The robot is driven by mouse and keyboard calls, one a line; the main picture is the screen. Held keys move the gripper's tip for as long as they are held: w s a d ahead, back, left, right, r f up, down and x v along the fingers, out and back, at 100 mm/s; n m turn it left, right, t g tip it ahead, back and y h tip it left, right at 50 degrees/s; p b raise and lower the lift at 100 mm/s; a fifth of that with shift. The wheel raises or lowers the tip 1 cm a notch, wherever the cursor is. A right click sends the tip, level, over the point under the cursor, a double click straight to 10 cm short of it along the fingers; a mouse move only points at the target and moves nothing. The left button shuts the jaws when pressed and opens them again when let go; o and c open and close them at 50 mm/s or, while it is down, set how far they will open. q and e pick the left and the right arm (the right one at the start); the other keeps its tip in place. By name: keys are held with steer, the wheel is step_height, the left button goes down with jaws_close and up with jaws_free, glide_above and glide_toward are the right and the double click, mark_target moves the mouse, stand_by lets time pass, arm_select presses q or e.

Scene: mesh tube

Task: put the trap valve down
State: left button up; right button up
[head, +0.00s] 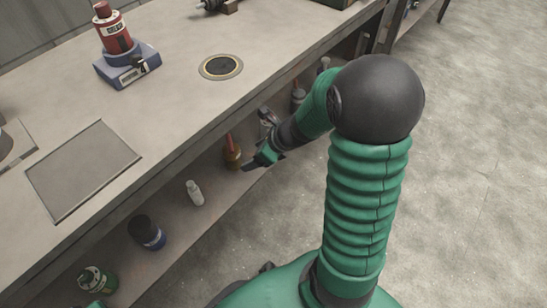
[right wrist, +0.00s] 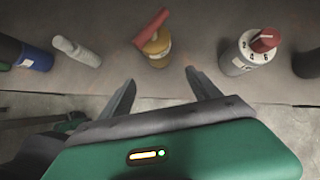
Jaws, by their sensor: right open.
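A brass-coloured valve with a red lever handle (right wrist: 157,46), which looks like the trap valve, stands on the lower shelf (head: 180,232) under the bench. It also shows in the head view (head: 232,155), partly under the bench edge. My right gripper (right wrist: 160,76) is open, with its two fingers apart and nothing between them. The valve stands just beyond the fingertips, roughly centred between them and apart from them. In the head view my right gripper (head: 257,142) is at the shelf's front, beside the valve.
The bench top (head: 170,95) above holds a red cylinder on a blue base (head: 122,50) and a round plate (head: 221,67).

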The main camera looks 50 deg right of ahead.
steer(key=s+d+p, duration=0.1)
steer(key=s+d, duration=0.1)
steer(key=s, duration=0.5)
steer(key=a+n+g+h, duration=0.1)
steer(key=a+n, duration=0.7)
steer(key=n, duration=0.8)
steer(key=s+a+n+g+h, duration=0.1)
steer(key=a+n+g, duration=0.2)
steer(key=a+n, duration=0.5)
steer(key=n, duration=0.8)
steer(key=shift+s, duration=0.2)
